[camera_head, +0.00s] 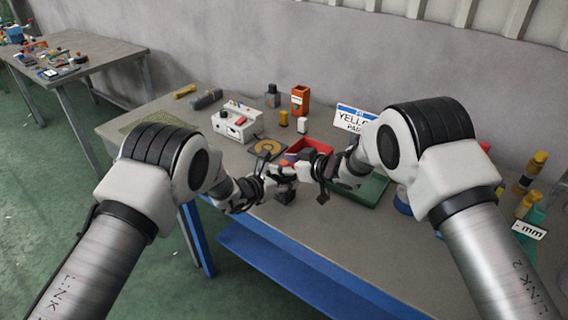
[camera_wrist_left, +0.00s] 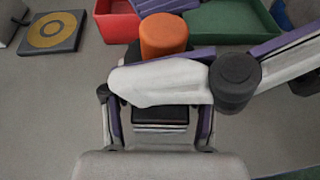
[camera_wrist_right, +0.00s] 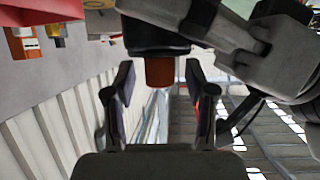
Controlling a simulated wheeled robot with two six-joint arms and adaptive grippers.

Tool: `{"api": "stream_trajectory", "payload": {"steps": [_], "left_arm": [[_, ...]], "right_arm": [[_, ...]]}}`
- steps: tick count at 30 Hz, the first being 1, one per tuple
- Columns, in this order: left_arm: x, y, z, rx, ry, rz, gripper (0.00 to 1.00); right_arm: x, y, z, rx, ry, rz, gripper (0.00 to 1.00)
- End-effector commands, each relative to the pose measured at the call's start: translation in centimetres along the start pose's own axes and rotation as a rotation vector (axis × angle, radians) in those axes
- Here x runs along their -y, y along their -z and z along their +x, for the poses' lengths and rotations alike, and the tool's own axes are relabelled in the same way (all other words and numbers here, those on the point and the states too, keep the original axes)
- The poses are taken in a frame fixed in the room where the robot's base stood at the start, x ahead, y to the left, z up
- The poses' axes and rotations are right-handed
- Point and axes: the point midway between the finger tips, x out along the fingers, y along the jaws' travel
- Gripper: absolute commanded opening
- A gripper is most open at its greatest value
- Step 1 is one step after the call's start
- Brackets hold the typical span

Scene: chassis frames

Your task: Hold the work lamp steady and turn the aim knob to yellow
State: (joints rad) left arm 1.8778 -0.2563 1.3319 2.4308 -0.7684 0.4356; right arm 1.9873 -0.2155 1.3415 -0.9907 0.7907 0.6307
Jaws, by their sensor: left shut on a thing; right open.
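The work lamp is mostly hidden between my two grippers in the head view. My left gripper (camera_wrist_left: 160,112) is shut on its dark blocky part (camera_wrist_left: 160,116). An orange round part (camera_wrist_left: 163,36) stands just beyond in the left wrist view. A pale finger of my right gripper crosses in front of it. In the right wrist view my right gripper (camera_wrist_right: 159,85) is open. An orange knob-like end (camera_wrist_right: 160,72) on a black body lies between its fingers, with gaps at both sides. I cannot tell if the orange parts are one piece. No color marks are readable.
A sign (camera_head: 356,117) reading "YELLO" stands behind my right arm. A red tray (camera_head: 318,144) and a green tray (camera_head: 372,191) lie close behind the grippers. A white control box (camera_head: 236,122), a dark plate with a yellow ring (camera_head: 266,149) and an orange holder (camera_head: 300,99) stand farther back.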

Motion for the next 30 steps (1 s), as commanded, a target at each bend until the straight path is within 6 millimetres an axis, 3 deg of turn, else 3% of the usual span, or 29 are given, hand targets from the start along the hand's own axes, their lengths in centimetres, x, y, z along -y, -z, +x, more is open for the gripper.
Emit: {"api": "stream_trajectory", "payload": {"steps": [7,8,12,13,30], "left_arm": [[0.04,0.12,0.01,-0.002,0.000,0.000,0.09],[0.04,0.12,0.01,-0.002,0.000,0.000,0.09],[0.05,0.13,0.02,-0.002,0.001,0.000,0.09],[0.05,0.13,0.01,-0.002,0.001,0.000,0.09],[0.15,0.12,0.03,-0.002,0.003,0.002,0.09]], "right_arm": [[-0.02,0.01,0.26,0.000,-0.001,0.000,0.55],[-0.01,0.01,0.26,0.000,-0.001,0.000,0.52],[-0.02,0.00,0.24,0.000,-0.001,0.000,0.02],[-0.02,0.00,0.24,0.000,-0.001,0.000,0.00],[-0.13,0.17,0.34,-0.007,0.110,-0.047,0.00]]}}
